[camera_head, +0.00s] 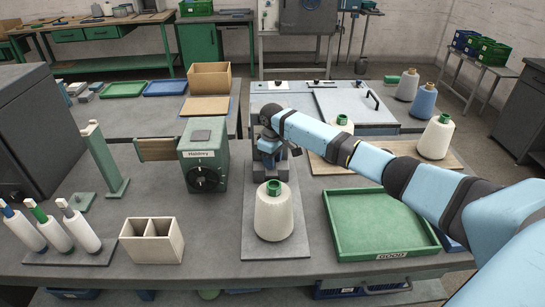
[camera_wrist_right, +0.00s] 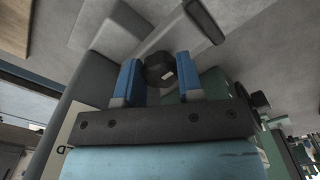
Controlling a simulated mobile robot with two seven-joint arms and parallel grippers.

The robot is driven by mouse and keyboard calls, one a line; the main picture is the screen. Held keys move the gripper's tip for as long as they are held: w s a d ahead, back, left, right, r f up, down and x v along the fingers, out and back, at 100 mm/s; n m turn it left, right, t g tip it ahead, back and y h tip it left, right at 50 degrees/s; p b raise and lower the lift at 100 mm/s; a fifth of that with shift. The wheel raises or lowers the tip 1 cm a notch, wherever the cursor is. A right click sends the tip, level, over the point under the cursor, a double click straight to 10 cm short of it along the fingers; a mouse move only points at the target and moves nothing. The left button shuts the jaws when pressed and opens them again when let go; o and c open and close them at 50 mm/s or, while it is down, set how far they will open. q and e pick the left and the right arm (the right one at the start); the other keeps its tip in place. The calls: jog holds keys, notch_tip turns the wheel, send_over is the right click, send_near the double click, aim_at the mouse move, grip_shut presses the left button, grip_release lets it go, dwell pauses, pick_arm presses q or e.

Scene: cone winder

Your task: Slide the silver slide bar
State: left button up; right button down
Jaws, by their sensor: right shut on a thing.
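My right gripper (camera_head: 272,160) points down at the grey winder unit (camera_head: 268,187) behind the cream yarn cone (camera_head: 273,215). In the right wrist view its blue fingers (camera_wrist_right: 160,82) are shut on a dark, faceted knob (camera_wrist_right: 158,68). A pale silver bar (camera_wrist_right: 160,37) runs beside the knob to a black end piece (camera_wrist_right: 204,22); I cannot tell exactly how the knob joins it. In the head view my gripper and wrist hide most of the bar. My left gripper is not in view.
The green tray (camera_head: 375,222) lies under my right arm. The green motor box (camera_head: 203,155) stands left of the winder unit. A wooden two-compartment box (camera_head: 152,241) and several bobbins (camera_head: 50,232) are at the front left. Bare table lies between the box and the cone.

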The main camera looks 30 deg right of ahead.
jog(key=c, duration=0.8)
grip_release()
jog(key=shift+w+d+r, duration=0.15)
jog(key=shift+w+r, duration=0.05)
jog(key=shift+w, duration=0.05)
jog(key=shift+c, duration=0.2)
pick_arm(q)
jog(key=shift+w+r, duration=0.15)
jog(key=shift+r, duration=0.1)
pick_arm(e)
jog(key=shift+o, duration=0.4)
jog(key=shift+f, duration=0.15)
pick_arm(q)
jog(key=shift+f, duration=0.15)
pick_arm(e)
notch_tip(320, 180, up, 14)
jog(key=shift+f, duration=0.1)
